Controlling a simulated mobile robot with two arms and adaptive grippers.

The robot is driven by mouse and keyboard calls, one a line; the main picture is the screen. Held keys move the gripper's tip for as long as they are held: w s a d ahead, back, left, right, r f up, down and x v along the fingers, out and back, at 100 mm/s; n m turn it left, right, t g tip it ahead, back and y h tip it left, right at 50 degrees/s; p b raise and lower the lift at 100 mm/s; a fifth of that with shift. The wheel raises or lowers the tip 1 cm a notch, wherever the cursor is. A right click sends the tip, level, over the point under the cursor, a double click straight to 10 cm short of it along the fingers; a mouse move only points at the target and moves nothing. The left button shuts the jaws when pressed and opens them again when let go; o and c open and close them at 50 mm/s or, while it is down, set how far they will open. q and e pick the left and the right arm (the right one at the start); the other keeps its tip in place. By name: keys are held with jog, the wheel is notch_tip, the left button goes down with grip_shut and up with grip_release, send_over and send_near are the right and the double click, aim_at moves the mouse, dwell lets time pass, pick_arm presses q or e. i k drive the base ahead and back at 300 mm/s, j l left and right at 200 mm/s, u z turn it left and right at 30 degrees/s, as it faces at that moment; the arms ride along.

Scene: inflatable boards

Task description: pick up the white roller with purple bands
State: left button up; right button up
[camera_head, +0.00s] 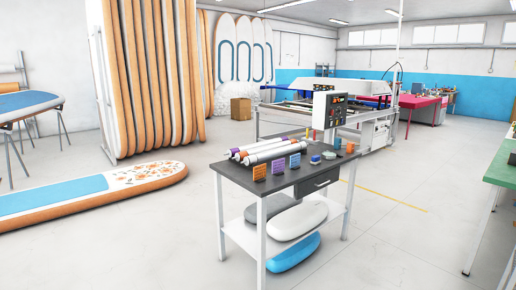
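Several white rollers lie side by side on the dark top of a small work table (232,171), in the middle of the view. A white roller with purple bands (262,150) appears to lie among them, with a purple patch near its left end. The rollers are small and overlap at this distance, so their bands are hard to tell apart. Neither of my grippers is in view.
Small orange and purple blocks (278,166) stand along the table's front edge, with small round items at its right. Folded boards (297,219) lie on the lower shelf. A paddle board (85,196) lies on the floor at left. The front floor is clear.

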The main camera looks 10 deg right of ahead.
aim_at(231, 153)
jog(key=i+l, duration=0.1)
jog(key=i+u, duration=0.35)
jog(key=i, duration=0.25)
jog(key=i+u, duration=0.3)
jog(key=i, duration=0.35)
jog(key=i+l+u, duration=0.35)
jog(key=i, duration=0.25)
jog(key=i+z, duration=0.1)
jog(key=i, duration=0.5)
jog(key=i+z, duration=0.15)
jog(key=i, duration=0.45)
jog(key=i+j+z, duration=0.1)
jog(key=i, duration=0.5)
jog(key=i+j+z, duration=0.15)
jog(key=i, duration=0.45)
jog(key=i+z, duration=0.25)
jog(key=i, duration=0.35)
jog(key=i+j+z, duration=0.25)
jog(key=i, duration=0.35)
